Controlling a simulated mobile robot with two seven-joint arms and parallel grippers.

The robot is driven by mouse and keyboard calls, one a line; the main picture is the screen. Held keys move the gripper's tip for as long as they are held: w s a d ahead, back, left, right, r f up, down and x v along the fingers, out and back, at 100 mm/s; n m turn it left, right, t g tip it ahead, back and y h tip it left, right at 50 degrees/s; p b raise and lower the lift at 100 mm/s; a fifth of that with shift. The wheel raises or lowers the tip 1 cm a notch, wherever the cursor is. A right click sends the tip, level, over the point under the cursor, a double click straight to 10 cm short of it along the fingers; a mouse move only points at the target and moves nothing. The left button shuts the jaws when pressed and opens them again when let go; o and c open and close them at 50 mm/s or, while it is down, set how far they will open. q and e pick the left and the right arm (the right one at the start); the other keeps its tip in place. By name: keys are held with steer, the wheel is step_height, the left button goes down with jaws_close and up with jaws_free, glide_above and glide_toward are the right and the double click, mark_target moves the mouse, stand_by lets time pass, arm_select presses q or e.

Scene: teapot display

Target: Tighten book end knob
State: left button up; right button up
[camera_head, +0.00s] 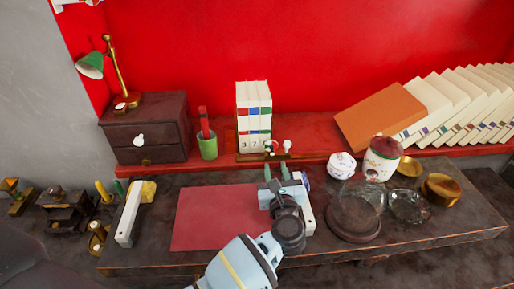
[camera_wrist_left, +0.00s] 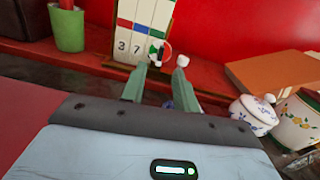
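The book end (camera_head: 268,154) stands on the red shelf at the foot of a few upright white books (camera_head: 254,105). Small knobs show at its front; a white knob (camera_head: 287,144) is on the right, and it also shows in the left wrist view (camera_wrist_left: 183,60). A second, red-ringed round part (camera_wrist_left: 165,48) sits left of it, with a green and white piece. My left gripper (camera_head: 276,171) is open and empty, just in front of and below the knobs. In the left wrist view its fingertips (camera_wrist_left: 161,70) are apart, with the white knob just above the right tip. My right gripper is not in view.
A green pot (camera_head: 207,147) stands left of the books. A white lidded jar (camera_head: 342,165), a floral canister (camera_head: 382,158) and a glass dome (camera_head: 354,208) stand to the right. A red mat (camera_head: 215,217) lies on the dark table. Leaning books (camera_head: 381,117) fill the right shelf.

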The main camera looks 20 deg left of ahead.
mark_target(272, 150)
arm_select(q)
steer(key=shift+s+d+f, duration=0.1)
steer(key=shift+s+d, duration=0.05)
steer(key=shift+s, duration=0.05)
steer(key=shift+w, duration=0.3)
steer(key=x, duration=0.7)
steer(key=shift+w, duration=0.1)
jaws_close()
